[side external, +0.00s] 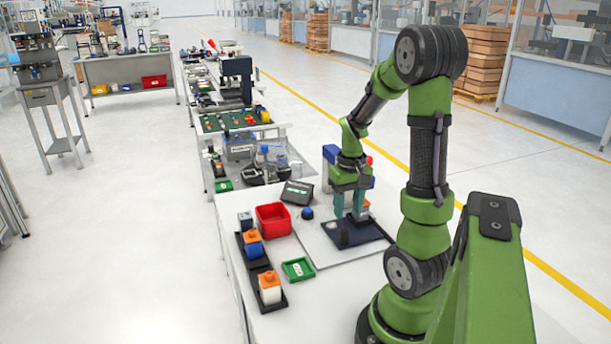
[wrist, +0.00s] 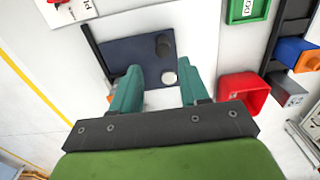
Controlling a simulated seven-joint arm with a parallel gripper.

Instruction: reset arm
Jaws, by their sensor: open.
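My gripper (side external: 349,215) is open above a dark blue plate (side external: 368,233) on the white table, with its teal fingers pointing down. The wrist view shows the fingers (wrist: 157,82) spread apart with nothing held between them. The plate (wrist: 130,52) lies just beyond the fingertips there, bearing a dark round part (wrist: 164,45). A pale round piece (wrist: 169,77) shows close to the right finger. I cannot tell the exact height of the fingertips above the plate.
A red bin (side external: 273,220) and a green tray (side external: 298,269) stand left of the plate. Black holders carry orange-topped blue (side external: 253,246) and white (side external: 269,291) blocks along the table's left edge. A dark device (side external: 297,193) and a blue-topped item (side external: 307,213) sit behind.

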